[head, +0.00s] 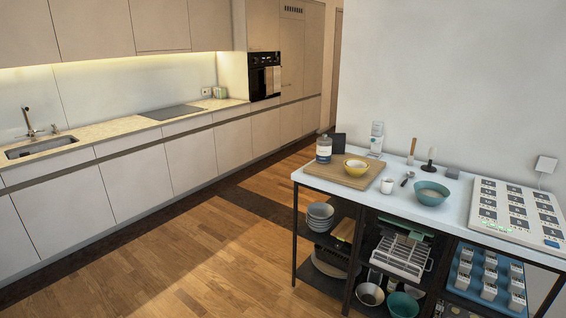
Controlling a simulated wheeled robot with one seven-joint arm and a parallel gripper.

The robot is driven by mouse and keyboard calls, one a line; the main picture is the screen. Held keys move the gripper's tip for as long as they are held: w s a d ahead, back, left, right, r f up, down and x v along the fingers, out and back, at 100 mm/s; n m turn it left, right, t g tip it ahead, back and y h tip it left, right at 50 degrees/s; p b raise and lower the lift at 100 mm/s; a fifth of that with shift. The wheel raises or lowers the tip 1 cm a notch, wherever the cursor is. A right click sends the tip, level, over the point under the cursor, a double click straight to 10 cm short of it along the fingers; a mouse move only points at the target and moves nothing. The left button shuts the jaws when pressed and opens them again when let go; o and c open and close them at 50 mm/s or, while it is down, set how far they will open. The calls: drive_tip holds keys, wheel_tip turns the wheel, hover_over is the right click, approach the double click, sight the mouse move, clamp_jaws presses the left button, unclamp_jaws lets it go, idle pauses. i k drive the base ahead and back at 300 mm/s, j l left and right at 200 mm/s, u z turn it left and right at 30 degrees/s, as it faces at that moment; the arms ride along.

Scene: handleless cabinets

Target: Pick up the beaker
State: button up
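I cannot tell for certain which object is the beaker. A small white cup (387,185), upright on the light tabletop (455,213), has a beaker-like shape. It stands just right of a wooden board (322,176) and left of a dark spoon (407,178). A clear or white container with a blue-green label (376,138) stands farther back on the same table. My gripper is not in view.
The board holds a yellow bowl (357,167) and a blue-grey jar (324,149). A teal bowl (432,192) and a large white panel (515,212) stand to the right. Crowded shelves are below. Open wooden floor (205,265) lies left of the table.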

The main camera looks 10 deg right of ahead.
sight(387, 186)
drive_tip(key=i+u, duration=0.15)
drive_tip(key=i, duration=1.35)
drive_tip(key=i+z, duration=0.5)
drive_tip(key=i+j+z, duration=0.25)
drive_tip(key=i+z, duration=0.2)
drive_tip(key=i+j+z, duration=0.1)
drive_tip(key=i+z, duration=0.35)
drive_tip(key=i+j+z, duration=0.25)
drive_tip(key=z, duration=0.2)
drive_tip(key=i, duration=0.1)
